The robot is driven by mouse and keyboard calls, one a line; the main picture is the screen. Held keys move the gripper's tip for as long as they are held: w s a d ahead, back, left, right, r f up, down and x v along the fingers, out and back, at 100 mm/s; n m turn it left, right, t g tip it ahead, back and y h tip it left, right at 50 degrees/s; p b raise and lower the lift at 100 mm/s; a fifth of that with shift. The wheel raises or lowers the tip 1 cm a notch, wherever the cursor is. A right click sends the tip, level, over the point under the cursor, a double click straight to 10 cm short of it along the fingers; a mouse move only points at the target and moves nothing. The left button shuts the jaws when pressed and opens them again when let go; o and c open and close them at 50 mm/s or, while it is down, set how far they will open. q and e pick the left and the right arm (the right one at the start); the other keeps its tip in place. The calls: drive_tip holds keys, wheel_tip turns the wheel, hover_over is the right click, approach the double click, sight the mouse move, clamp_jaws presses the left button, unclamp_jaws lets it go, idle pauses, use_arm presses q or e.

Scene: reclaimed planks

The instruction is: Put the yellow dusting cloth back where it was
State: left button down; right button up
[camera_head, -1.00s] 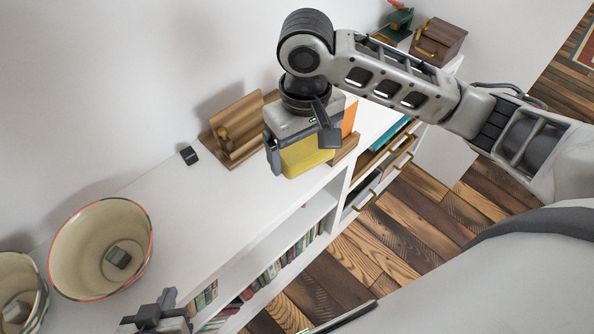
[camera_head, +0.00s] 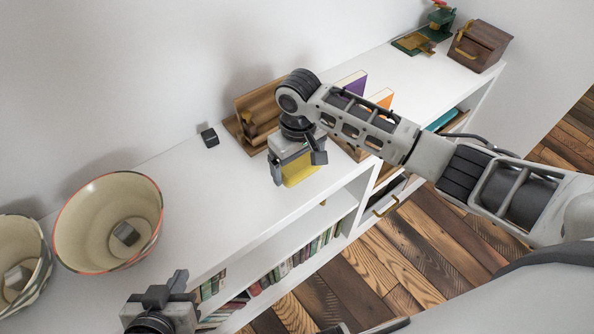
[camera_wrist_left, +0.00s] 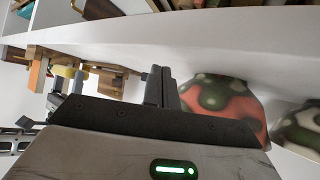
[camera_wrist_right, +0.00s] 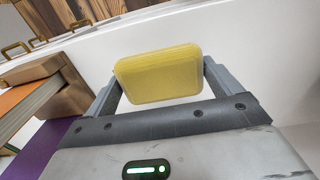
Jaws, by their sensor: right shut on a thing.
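The yellow dusting cloth (camera_head: 300,172) is a folded, rounded block held by my right gripper (camera_head: 297,168). In the right wrist view the yellow cloth (camera_wrist_right: 158,75) sits between the two fingers, which close on its sides. In the head view it hangs over the front part of the white shelf top (camera_head: 240,195), in front of a wooden stand (camera_head: 252,122). I cannot tell whether it touches the shelf. My left gripper (camera_head: 170,290) is low at the front left, empty, with its fingers (camera_wrist_left: 162,88) together in the left wrist view.
A small black cube (camera_head: 209,137) lies by the wall. Purple (camera_head: 353,82) and orange (camera_head: 381,98) books stand right of the gripper. A wooden box (camera_head: 480,45) is far right.

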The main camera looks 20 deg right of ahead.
sight(297, 170)
drive_tip(key=shift+w+f, duration=0.55)
drive_tip(key=shift+f, duration=0.05)
drive_tip(key=shift+f+b, duration=0.3)
drive_tip(key=shift+f, duration=1.3)
drive_tip(key=shift+f, duration=0.2)
drive_tip(key=o, duration=0.6)
wheel_tip(297, 170, up, 12)
drive_tip(key=shift+r+p, duration=0.25)
drive_tip(key=shift+p, duration=0.45)
drive_tip(key=shift+f, duration=0.1)
